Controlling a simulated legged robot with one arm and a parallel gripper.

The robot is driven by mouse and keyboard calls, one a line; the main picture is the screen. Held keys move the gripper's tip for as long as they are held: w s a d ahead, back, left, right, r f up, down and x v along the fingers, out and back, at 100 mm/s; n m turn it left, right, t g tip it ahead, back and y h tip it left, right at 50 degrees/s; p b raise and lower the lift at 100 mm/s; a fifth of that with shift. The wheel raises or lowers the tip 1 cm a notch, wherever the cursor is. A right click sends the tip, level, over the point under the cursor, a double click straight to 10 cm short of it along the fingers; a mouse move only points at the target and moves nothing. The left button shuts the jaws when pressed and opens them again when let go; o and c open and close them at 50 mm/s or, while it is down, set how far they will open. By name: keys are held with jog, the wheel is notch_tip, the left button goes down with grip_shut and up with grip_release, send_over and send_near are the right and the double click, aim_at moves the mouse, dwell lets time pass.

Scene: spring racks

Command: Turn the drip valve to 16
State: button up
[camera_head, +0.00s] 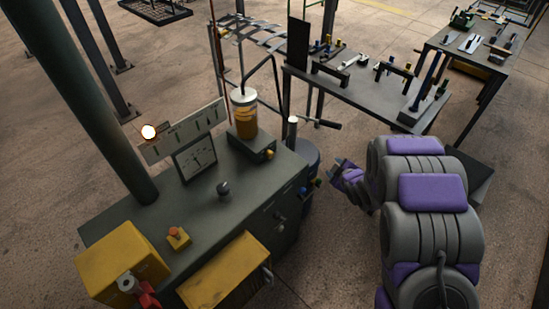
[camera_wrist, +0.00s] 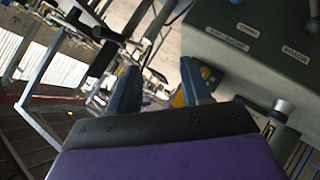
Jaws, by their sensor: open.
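I cannot tell for sure which fitting is the drip valve. A dark green cabinet (camera_head: 215,215) stands at left centre with a dial plate (camera_head: 195,157) and a black knob (camera_head: 223,189) on its top. An amber reservoir with a white cap (camera_head: 244,115) stands at its back right. Another knob (camera_head: 279,217) is on its front face. The wrist view shows a grey knob (camera_wrist: 281,106) below small labels (camera_wrist: 228,38) on the cabinet. My gripper (camera_head: 337,176) is right of the cabinet, apart from it. Its two blue fingers (camera_wrist: 160,88) are spread and empty.
Yellow boxes (camera_head: 122,262) and an orange button (camera_head: 177,236) are at the cabinet's near side. A blue drum (camera_head: 310,157) stands by its right end. A grey bench with tools (camera_head: 350,98) is behind my gripper. Open floor (camera_head: 325,255) lies in front.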

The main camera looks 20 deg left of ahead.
jog(key=s+a+f+n+y, duration=0.35)
jog(key=a+f+y, duration=0.2)
jog(key=a, duration=0.75)
jog(key=b, duration=0.2)
send_near(271, 156)
jog(key=shift+g, duration=0.3)
jog(key=x, duration=0.8)
jog(key=shift+w, duration=0.25)
jog(key=shift+w+a+f, duration=0.15)
jog(key=shift+w+a, duration=0.05)
jog(key=shift+a, duration=0.3)
jog(key=shift+d, duration=0.1)
jog(key=shift+d, duration=0.1)
jog(key=shift+d, duration=0.1)
jog(key=shift+c, duration=0.4)
jog(key=shift+r, duration=0.2)
jog(key=c, duration=0.7)
